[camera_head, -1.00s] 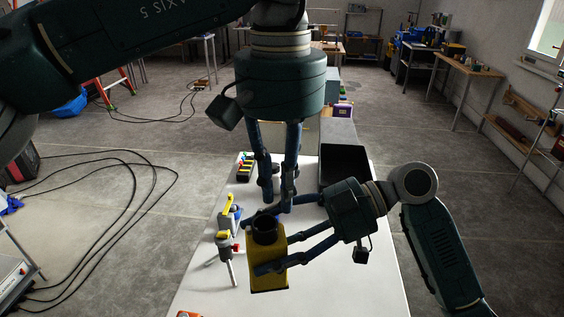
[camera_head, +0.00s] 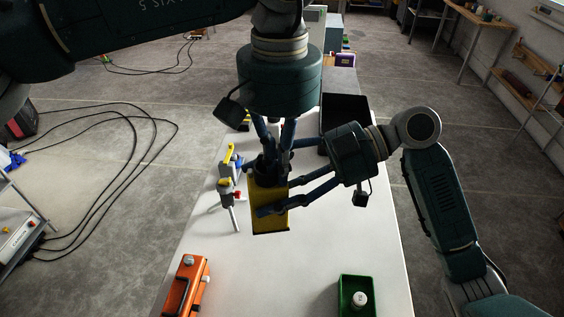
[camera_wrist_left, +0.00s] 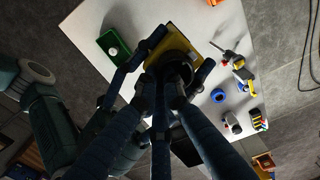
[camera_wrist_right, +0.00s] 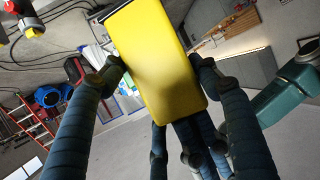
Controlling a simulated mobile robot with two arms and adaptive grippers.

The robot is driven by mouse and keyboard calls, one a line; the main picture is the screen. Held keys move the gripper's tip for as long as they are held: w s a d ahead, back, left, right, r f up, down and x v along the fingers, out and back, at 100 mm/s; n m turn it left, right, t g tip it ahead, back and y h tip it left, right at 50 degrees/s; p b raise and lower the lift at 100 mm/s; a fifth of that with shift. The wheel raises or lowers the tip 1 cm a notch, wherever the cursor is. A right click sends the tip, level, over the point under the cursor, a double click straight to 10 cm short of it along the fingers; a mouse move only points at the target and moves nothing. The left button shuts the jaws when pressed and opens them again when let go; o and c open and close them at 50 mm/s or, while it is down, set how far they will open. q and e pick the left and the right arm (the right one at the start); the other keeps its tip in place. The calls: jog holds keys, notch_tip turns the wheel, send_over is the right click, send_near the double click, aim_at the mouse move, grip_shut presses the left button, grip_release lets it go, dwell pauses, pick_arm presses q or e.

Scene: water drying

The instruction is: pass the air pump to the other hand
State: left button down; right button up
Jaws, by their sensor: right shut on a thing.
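The air pump is a yellow box (camera_head: 268,222) with a black round top (camera_head: 268,168). My right gripper (camera_head: 270,192) is shut on its yellow body from the right and holds it up over the white table. The yellow body fills the middle of the right wrist view (camera_wrist_right: 155,60), between the fingers. My left gripper (camera_head: 276,158) points down from above, its fingers open at the black top. In the left wrist view the black top (camera_wrist_left: 180,72) lies just beyond those fingertips. Whether they touch it I cannot tell.
On the white table (camera_head: 255,285), an orange case (camera_head: 187,285) lies front left and a green tray with a white-capped item (camera_head: 357,295) front right.

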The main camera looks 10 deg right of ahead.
jog(key=o, duration=1.3)
jog(key=shift+a, duration=0.1)
